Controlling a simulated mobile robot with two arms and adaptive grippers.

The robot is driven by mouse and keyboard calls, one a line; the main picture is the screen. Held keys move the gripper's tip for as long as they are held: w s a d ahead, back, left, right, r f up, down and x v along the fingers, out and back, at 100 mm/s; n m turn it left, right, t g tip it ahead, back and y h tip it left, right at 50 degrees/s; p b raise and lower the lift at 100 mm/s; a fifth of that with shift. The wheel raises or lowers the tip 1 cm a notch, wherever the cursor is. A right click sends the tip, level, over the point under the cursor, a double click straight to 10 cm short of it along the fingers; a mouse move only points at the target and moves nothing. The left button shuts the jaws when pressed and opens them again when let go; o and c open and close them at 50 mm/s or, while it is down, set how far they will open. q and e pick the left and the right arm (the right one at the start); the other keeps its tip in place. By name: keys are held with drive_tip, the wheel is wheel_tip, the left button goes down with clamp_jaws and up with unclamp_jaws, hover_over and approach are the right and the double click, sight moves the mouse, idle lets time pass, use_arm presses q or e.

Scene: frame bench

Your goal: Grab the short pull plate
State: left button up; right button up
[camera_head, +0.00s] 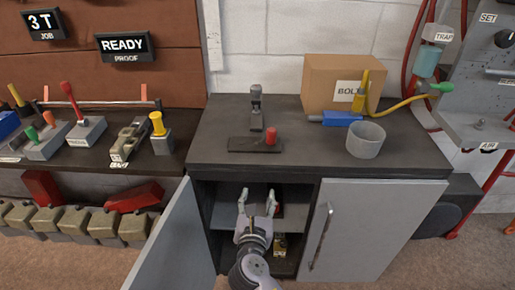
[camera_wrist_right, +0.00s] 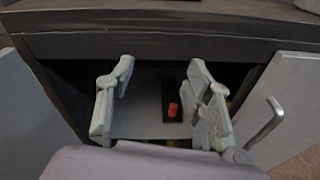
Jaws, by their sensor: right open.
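A short dark plate (camera_wrist_right: 169,88) with a red knob (camera_wrist_right: 173,110) lies on the shelf inside the open cabinet in the right wrist view. In the head view only a bit of red (camera_head: 278,210) shows behind my finger. My right gripper (camera_head: 256,210) is open and empty at the cabinet opening. In the wrist view its fingers (camera_wrist_right: 162,80) stand either side of the plate, which appears nearer the right finger; contact cannot be told. A longer dark plate (camera_head: 243,145) with a red knob lies on the cabinet top. My left gripper is not in view.
The open left door (camera_head: 175,245) and shut right door (camera_head: 355,235) flank the opening. A yellowish item (camera_head: 281,243) sits lower inside. On top stand a clamp, a cardboard box (camera_head: 325,80), a blue tool and a grey cup (camera_head: 366,140).

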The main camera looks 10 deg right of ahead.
drive_tip(key=n+t+h, duration=0.1)
drive_tip(key=h, duration=0.1)
approach(271, 136)
drive_tip(key=x, duration=0.5)
drive_tip(key=shift+d+f, duration=0.25)
drive_tip(key=shift+f, duration=0.2)
drive_tip(key=shift+r+x, duration=0.15)
drive_tip(key=shift+x, duration=1.35)
drive_tip(key=shift+r+x, duration=0.1)
drive_tip(key=shift+x, duration=1.4)
drive_tip(key=shift+w+a, duration=0.1)
drive_tip(key=shift+a, duration=0.1)
clamp_jaws()
drive_tip(key=shift+r, duration=0.2)
